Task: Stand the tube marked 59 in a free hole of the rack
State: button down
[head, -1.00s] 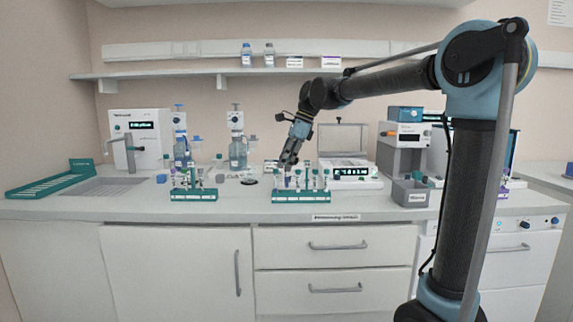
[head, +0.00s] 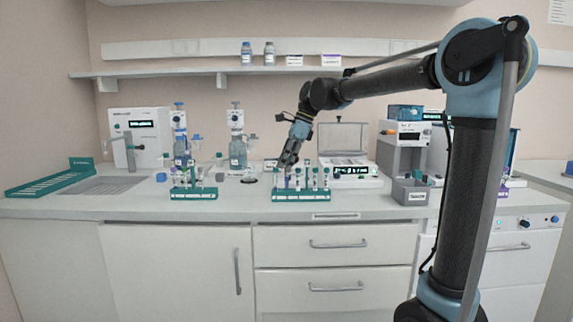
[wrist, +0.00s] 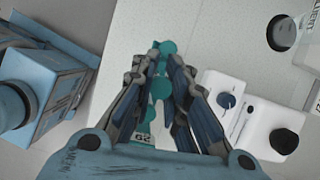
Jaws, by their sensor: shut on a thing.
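In the head view my gripper (head: 287,166) is low over the left end of the right-hand teal rack (head: 301,198). Several capped tubes stand in that rack. In the wrist view the fingers of my gripper (wrist: 163,68) are close together around a teal-capped tube (wrist: 161,88). Its body is mostly hidden by the fingers, and I cannot tell whether it is clear of the rack. Another teal cap (wrist: 167,47) shows just beyond the fingertips. A label with digits (wrist: 144,138) shows near the gripper base, but I cannot read it surely as 59.
A second teal rack (head: 194,195) with tubes stands to the left. The bench front between the racks is clear.

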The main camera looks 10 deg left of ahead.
jog(key=shift+f, duration=0.25)
jog(key=shift+r, duration=0.15)
jog(key=shift+r, duration=0.5)
jog(key=shift+f, duration=0.75)
dwell(1.3)
jog(key=shift+r, duration=0.2)
jog(key=shift+r, duration=0.55)
jog(key=shift+f, duration=0.8)
dwell(1.0)
jog(key=shift+r, duration=0.2)
